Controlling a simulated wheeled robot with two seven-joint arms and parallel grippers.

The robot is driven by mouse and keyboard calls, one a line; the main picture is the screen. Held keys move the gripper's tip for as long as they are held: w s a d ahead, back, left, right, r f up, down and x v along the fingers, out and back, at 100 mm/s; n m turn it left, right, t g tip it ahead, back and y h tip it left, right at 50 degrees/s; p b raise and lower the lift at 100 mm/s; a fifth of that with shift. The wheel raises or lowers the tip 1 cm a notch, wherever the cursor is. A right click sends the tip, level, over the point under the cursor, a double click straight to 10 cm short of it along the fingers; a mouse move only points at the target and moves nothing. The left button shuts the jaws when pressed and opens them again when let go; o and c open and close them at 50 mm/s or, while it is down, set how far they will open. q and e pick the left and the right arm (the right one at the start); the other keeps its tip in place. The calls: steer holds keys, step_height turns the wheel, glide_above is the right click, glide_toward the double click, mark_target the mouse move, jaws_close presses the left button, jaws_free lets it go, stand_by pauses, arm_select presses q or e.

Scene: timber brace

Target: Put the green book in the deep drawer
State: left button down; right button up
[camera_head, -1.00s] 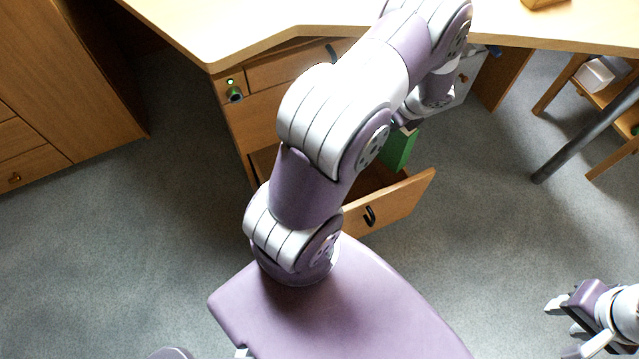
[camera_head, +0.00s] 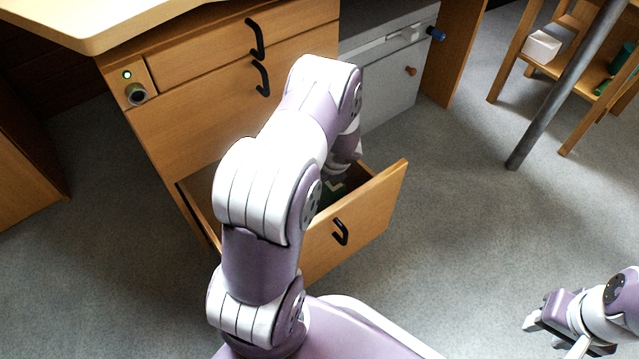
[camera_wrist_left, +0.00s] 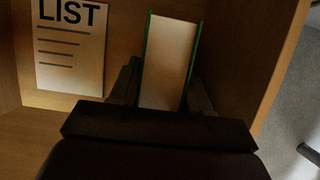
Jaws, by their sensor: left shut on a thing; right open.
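The deep drawer (camera_head: 372,213) is pulled out at the bottom of the wooden desk. The green book (camera_wrist_left: 168,62) shows in the left wrist view end-on, with pale pages between thin green covers. My left gripper (camera_wrist_left: 165,95) is shut on it, one dark finger on each side. Book and gripper are inside the drawer, beside its wall. In the head view a little of the book's green shows in the drawer, and my left arm hides most of it and the left gripper. My right gripper (camera_head: 535,322) is open and empty at the lower right, away from the desk.
A sheet marked "LIST" (camera_wrist_left: 70,45) lies in the drawer, left of the book. The closed upper drawers (camera_head: 225,105) stand above. A grey cabinet (camera_head: 390,85) is to the right. A wooden shelf unit (camera_head: 550,70) and grey pole (camera_head: 560,100) stand at the far right.

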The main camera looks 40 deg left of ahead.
arm_select(q)
steer(key=shift+w+f, duration=0.1)
steer(key=shift+f, duration=0.1)
steer(key=c, duration=0.5)
jaws_free()
steer(key=p+v, duration=0.9)
steer(key=v, duration=0.4)
steer(key=shift+a, duration=0.1)
steer(key=s+d+r+n+h, duration=0.1)
steer(key=s+d+r+n, duration=0.3)
steer(key=n, duration=0.3)
steer(key=s+d+r+n+h, duration=0.1)
steer(key=s+d+r+n, duration=0.3)
steer(key=d+r+n, duration=0.1)
steer(key=s+d+r+n+h, duration=0.2)
steer(key=s+d+r+n, duration=0.2)
steer(key=n, duration=0.5)
steer(key=shift+s+d+r, duration=0.15)
steer(key=shift+s+r, duration=0.05)
steer(key=shift+r, duration=0.45)
steer(key=shift+s+d+r, duration=0.1)
steer(key=shift+s+r, duration=0.1)
steer(key=shift+r, duration=0.4)
